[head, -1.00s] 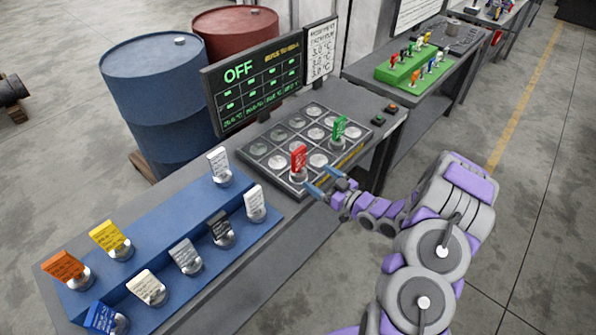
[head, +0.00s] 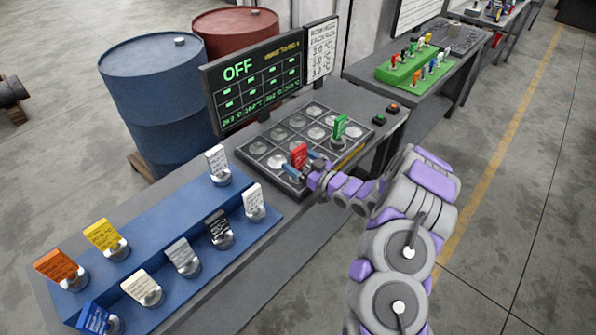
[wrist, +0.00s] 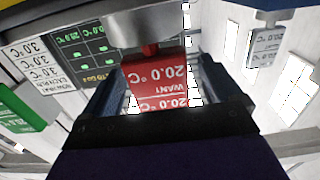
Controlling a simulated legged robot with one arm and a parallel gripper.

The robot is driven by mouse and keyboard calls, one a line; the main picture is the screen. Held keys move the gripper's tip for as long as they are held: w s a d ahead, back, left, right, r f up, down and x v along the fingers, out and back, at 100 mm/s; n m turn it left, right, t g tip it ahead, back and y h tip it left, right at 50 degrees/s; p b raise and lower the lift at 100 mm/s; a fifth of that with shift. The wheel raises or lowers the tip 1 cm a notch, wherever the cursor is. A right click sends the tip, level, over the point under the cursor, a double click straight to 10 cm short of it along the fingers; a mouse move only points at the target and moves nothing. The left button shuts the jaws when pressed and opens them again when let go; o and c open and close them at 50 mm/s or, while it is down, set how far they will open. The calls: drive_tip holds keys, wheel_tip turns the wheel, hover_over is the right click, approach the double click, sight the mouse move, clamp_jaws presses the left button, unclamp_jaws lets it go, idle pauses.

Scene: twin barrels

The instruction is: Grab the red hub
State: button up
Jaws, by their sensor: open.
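The red hub (head: 299,156) is an upright red tag on a round metal base, standing in the front row of the dark tray of round sockets (head: 262,150). My gripper (head: 303,166) is at the hub, its blue fingers on either side of the red tag. In the wrist view the red tag (wrist: 158,82), printed with "20.0 °C", sits between the two open fingers, with its metal base above it in the picture. The fingers do not look closed on it. Part of the hub's base is hidden by my gripper in the head view.
A green hub (head: 340,127) stands on the same tray. A blue stepped rack (head: 165,245) holds several coloured hubs at left. A display reading OFF (head: 255,85) stands behind the tray. Blue (head: 160,90) and red (head: 235,32) barrels stand beyond.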

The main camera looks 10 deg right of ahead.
drive_tip(key=shift+x, duration=1.15)
drive_tip(key=shift+d, duration=0.15)
clamp_jaws()
